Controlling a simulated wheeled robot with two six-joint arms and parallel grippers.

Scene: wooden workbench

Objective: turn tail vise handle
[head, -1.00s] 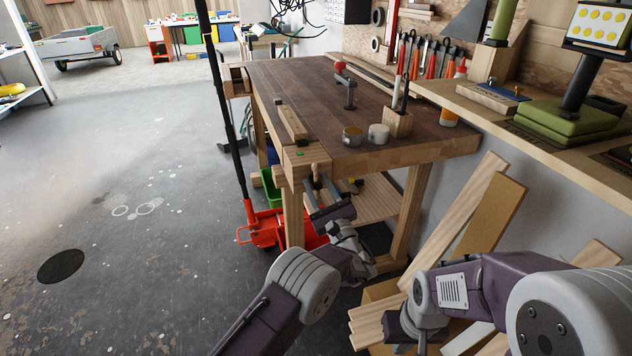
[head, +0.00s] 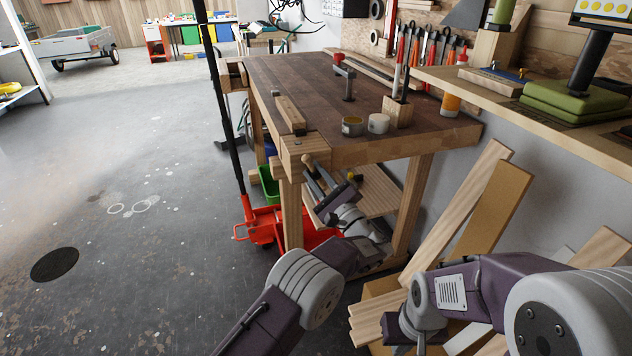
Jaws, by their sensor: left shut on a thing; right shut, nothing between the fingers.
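The wooden tail vise (head: 303,148) is on the near left corner of the workbench (head: 400,152). My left gripper (head: 317,176) is at the vise's near face, just below the bench top. It is tilted and shut on the vise handle, which is mostly hidden between the grey fingers. My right gripper (head: 408,334) is low at the bottom edge, away from the bench. It is shut and empty, and its fingertips are hardly visible.
On the bench are two small tins (head: 378,123), a metal holdfast (head: 346,82) and a wooden block with tools (head: 398,112). Boards (head: 490,210) lean at the right. The floor at left is clear.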

